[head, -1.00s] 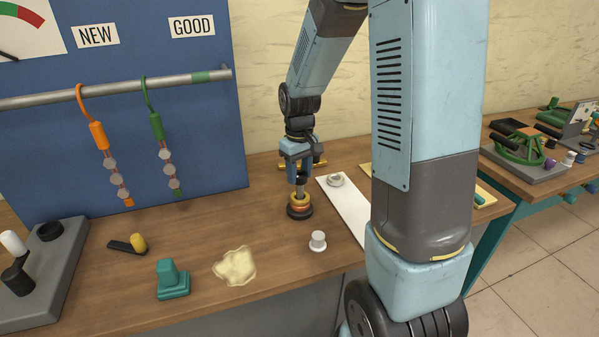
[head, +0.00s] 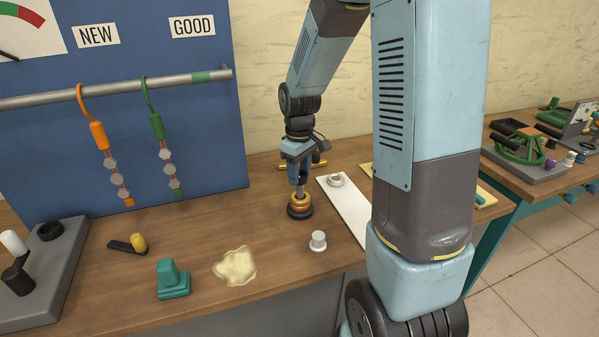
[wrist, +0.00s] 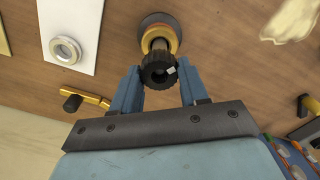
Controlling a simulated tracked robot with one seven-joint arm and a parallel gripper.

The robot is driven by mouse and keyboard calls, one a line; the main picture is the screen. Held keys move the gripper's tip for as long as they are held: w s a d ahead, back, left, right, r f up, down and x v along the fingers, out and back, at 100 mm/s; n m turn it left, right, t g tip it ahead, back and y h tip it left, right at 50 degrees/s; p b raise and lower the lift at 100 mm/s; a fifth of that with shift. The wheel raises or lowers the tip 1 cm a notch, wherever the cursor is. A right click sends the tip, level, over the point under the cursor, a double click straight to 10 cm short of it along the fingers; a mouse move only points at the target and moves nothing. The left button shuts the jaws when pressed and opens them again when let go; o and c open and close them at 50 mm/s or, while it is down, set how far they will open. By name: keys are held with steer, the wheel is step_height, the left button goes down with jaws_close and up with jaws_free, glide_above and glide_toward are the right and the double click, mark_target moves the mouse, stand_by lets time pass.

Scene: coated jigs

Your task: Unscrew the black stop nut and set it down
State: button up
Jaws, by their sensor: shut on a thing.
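The black stop nut (wrist: 158,70) is a dark ribbed ring with a small pale mark, seen from above in the wrist view. It sits at the top of a post on a jig with gold rings and a dark round base (head: 299,211). My gripper (head: 299,184) points straight down over this jig. In the wrist view my gripper (wrist: 158,76) has its two blue fingers on either side of the nut, shut on it. In the head view the fingers mostly hide the nut. I cannot tell how far it is unscrewed.
A white strip (head: 349,213) with a pale ring (head: 335,180) lies right of the jig. A gold-and-black handle (wrist: 86,98) is close by. A white knob (head: 318,241), a yellowish patch (head: 235,266) and a teal block (head: 172,280) are nearer the front. Bare wood lies left of the jig.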

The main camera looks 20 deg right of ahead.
steer(key=shift+n, duration=0.4)
steer(key=shift+r, duration=0.15)
steer(key=shift+r, duration=2.1)
